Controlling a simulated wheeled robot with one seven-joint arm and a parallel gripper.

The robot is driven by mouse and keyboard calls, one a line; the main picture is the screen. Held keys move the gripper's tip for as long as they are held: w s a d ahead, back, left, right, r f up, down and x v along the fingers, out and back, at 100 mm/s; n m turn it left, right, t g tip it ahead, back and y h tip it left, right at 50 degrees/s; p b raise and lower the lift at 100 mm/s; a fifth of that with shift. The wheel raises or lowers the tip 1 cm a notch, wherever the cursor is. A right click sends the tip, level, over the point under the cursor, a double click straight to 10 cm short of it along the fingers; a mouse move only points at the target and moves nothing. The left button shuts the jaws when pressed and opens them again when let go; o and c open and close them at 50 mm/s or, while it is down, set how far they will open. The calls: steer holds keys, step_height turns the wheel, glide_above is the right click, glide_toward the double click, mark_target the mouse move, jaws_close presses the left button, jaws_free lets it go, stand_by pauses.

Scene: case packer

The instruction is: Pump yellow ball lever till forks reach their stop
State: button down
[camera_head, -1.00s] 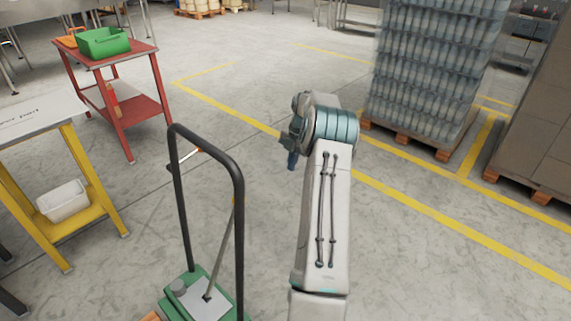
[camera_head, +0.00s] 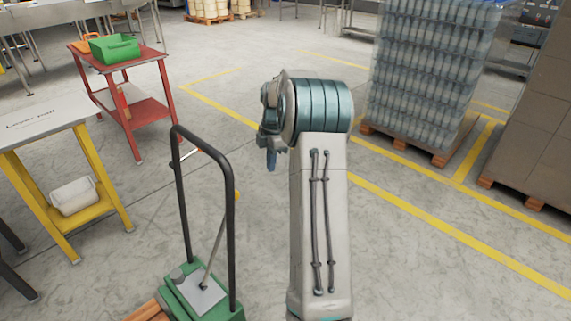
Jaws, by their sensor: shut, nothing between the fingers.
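A green lift truck (camera_head: 222,313) with a tall black push handle (camera_head: 181,205) stands at the lower middle. A thin grey lever (camera_head: 216,245) rises from its grey top plate, leaning right. Its yellow ball (camera_head: 237,195) shows just beside the handle's right post, which covers part of it. My gripper (camera_head: 271,165) is shut and empty, pointing down. In the picture it is up and right of the ball, apart from it. The forks cannot be made out; only a brown-orange piece (camera_head: 148,310) shows at the bottom edge, left of the truck.
A red cart (camera_head: 138,114) with a green bin (camera_head: 115,48) stands at upper left. A yellow-legged table (camera_head: 42,120) stands at left. A pallet of wrapped bottles (camera_head: 420,70) and stacked cartons (camera_head: 540,120) stand at right.

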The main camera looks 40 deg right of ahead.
steer(key=s+a+r+m+h, duration=0.1)
steer(key=s+a+r+m, duration=0.2)
steer(key=s+a, duration=0.25)
steer(key=s+a+r+m+t, duration=0.1)
steer(key=s+a+r+m, duration=0.25)
steer(key=a, duration=0.35)
steer(key=s+a+r+m+h, duration=0.1)
steer(key=s+a+r+m, duration=0.15)
steer(key=s+a, duration=0.4)
steer(key=s+a+f+m+b, duration=0.2)
steer(key=s+f+m+b, duration=0.1)
steer(key=s+f+b, duration=0.2)
steer(key=s+a+f+m+t+b, duration=0.1)
steer(key=s+a+f+m+b, duration=0.2)
steer(key=s+f, duration=0.4)
steer(key=shift+a+f+m+y+b, duration=0.15)
steer(key=shift+f+m+y+b, duration=0.15)
steer(key=shift+f+m+b, duration=0.5)
steer(key=shift+s+f, duration=0.15)
